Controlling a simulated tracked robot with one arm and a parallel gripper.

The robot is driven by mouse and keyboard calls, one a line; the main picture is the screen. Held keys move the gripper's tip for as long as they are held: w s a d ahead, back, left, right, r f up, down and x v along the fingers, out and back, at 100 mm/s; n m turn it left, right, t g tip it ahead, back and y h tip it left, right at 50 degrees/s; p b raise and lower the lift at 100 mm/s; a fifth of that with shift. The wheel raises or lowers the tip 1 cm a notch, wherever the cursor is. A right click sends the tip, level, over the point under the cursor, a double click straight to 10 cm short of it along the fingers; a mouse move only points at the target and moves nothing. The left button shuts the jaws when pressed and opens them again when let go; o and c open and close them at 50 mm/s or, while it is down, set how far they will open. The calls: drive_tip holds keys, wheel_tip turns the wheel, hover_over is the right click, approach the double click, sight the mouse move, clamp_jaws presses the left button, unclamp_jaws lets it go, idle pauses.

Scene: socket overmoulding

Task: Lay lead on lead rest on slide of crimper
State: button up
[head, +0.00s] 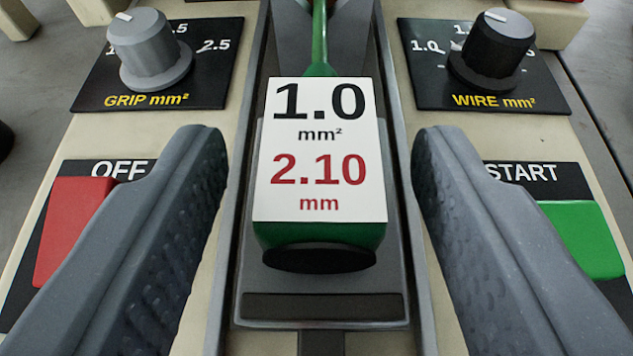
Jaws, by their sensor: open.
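The lead is a green body with a dark end (320,258) and a green wire (319,40) running away from me. A white label on it reads 1.0 mm² and 2.10 mm. It lies along the grey slide (325,308) of the crimper (232,240), in the channel at the middle. The lead rest under it is mostly hidden. My gripper (318,150) is open, with one finger on each side of the lead and clear gaps between. The wire's far end is out of view.
A grey GRIP knob (150,45) is at the upper left and a black WIRE knob (493,45) at the upper right. A red OFF button (68,225) and a green START button (588,238) flank my fingers, each partly covered.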

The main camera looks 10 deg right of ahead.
drive_tip(key=p+v, duration=0.2)
drive_tip(key=v, duration=0.9)
drive_tip(key=shift+s, duration=0.4)
drive_tip(key=shift+a+r, duration=0.1)
drive_tip(key=shift+r, duration=0.05)
drive_tip(key=w+a+r, duration=0.2)
drive_tip(key=a+r, duration=0.2)
drive_tip(key=r, duration=0.5)
drive_tip(key=w+a+r+n, duration=0.1)
drive_tip(key=w+a+r, duration=0.1)
drive_tip(key=a+r, duration=0.45)
drive_tip(key=w+a+r, duration=0.2)
drive_tip(key=a+r, duration=0.1)
drive_tip(key=r, duration=0.8)
drive_tip(key=s+a+r+t+y, duration=0.1)
drive_tip(key=s+a+r, duration=0.3)
drive_tip(key=a+r, duration=0.6)
drive_tip(key=s+a+r+n+t+y, duration=0.1)
drive_tip(key=s+a+r, duration=0.4)
drive_tip(key=a+r, duration=0.5)
drive_tip(key=shift+s+a+n+y, duration=0.25)
drive_tip(key=shift+a+y, duration=0.25)
drive_tip(key=shift+a, duration=0.4)
drive_tip(key=shift+r, duration=0.2)
